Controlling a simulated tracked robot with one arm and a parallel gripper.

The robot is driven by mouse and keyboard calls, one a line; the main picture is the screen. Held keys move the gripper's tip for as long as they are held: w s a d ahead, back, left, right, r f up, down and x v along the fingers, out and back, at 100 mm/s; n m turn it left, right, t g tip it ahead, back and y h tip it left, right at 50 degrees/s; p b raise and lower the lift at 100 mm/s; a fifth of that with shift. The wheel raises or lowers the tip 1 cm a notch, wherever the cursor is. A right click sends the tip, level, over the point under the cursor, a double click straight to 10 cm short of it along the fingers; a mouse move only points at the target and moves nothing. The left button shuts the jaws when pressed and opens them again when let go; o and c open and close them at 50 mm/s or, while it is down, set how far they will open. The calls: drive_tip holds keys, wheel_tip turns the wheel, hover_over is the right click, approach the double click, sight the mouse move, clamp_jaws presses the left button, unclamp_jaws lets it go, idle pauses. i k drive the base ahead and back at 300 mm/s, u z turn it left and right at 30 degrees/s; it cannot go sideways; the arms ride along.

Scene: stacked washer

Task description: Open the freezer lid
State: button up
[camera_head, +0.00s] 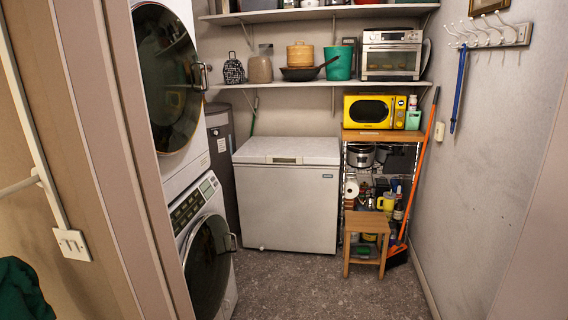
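A white chest freezer (286,205) stands against the back wall in the middle of the room. Its lid (288,150) lies flat and shut on top. Nothing lies on the lid. My gripper is not in the picture, so its state does not show.
Stacked washers (172,85) stand at the left behind a door frame (110,150). A wooden stool (371,232), a rack with a yellow microwave (374,112) and an orange broom (418,165) are right of the freezer. A shelf (300,84) hangs above. The floor (320,288) in front is clear.

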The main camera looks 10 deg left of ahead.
sight(257, 150)
drive_tip(key=z, duration=0.05)
drive_tip(key=i, duration=3.1)
drive_tip(key=u, duration=0.45)
drive_tip(key=i, duration=1.75)
drive_tip(key=u, duration=0.2)
